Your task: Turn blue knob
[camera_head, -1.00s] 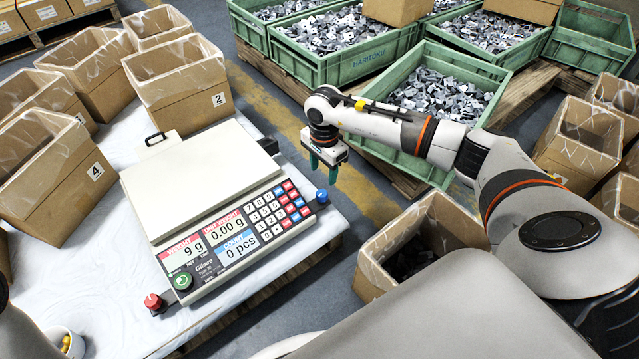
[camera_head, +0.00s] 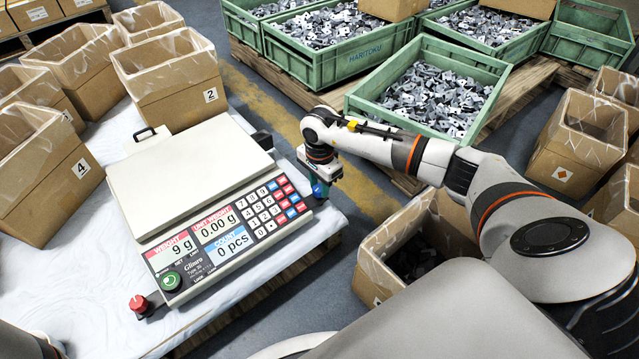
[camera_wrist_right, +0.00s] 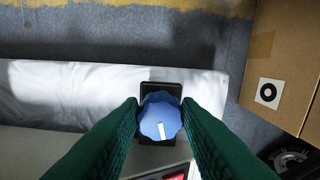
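The blue knob (camera_head: 318,190) is at the right corner of the weighing scale (camera_head: 210,225). In the right wrist view the knob (camera_wrist_right: 160,116) sits on a dark block, its white mark pointing toward the bottom of the picture. My right gripper (camera_head: 322,184) is down at the knob. Its green fingers (camera_wrist_right: 161,108) stand on both sides of the knob, very close to it, with what looks like a narrow gap; I see no clear contact. My left gripper is not in view.
A red knob (camera_head: 139,304) is at the scale's front left corner, near a green round button (camera_head: 171,281). Cardboard boxes (camera_head: 168,80) stand behind and left of the scale. An open carton (camera_head: 440,235) stands right of the table; green crates of metal parts (camera_head: 435,88) stand behind.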

